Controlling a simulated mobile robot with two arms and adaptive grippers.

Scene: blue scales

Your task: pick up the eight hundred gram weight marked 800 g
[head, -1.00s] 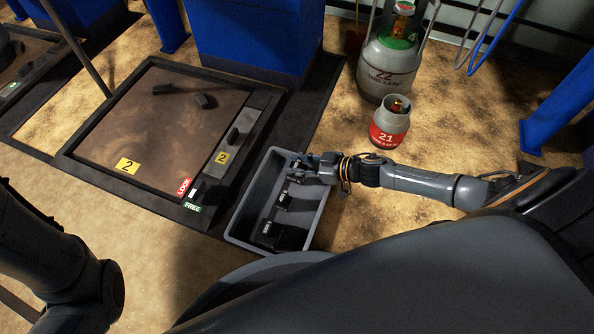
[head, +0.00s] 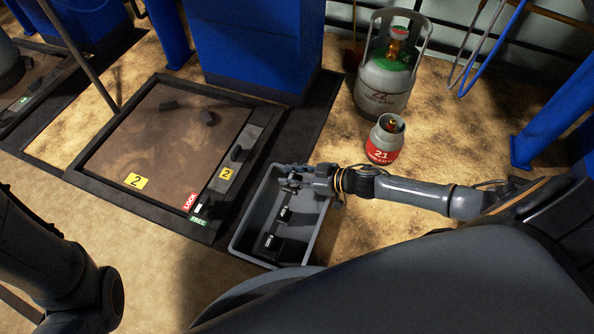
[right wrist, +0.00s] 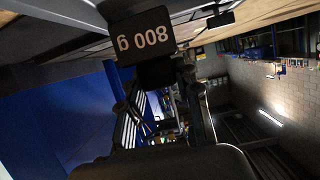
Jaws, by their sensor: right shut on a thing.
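The 800 g weight (right wrist: 141,32) is a black block with white lettering, which reads upside down in the right wrist view. My right gripper (head: 291,182) is shut on it, and the fingers also show below it in the right wrist view (right wrist: 160,95). In the head view the gripper is over the far end of a grey tray (head: 240,241); the weight's label cannot be read there. My left arm shows at the left edge of the head view, but its gripper is out of the picture.
Other black weights (head: 271,246) lie in the tray. A floor scale (head: 165,150) with dark blocks on it stands left of the tray. A small red-banded gas cylinder (head: 385,140) and a larger grey one (head: 386,85) stand beyond my right arm.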

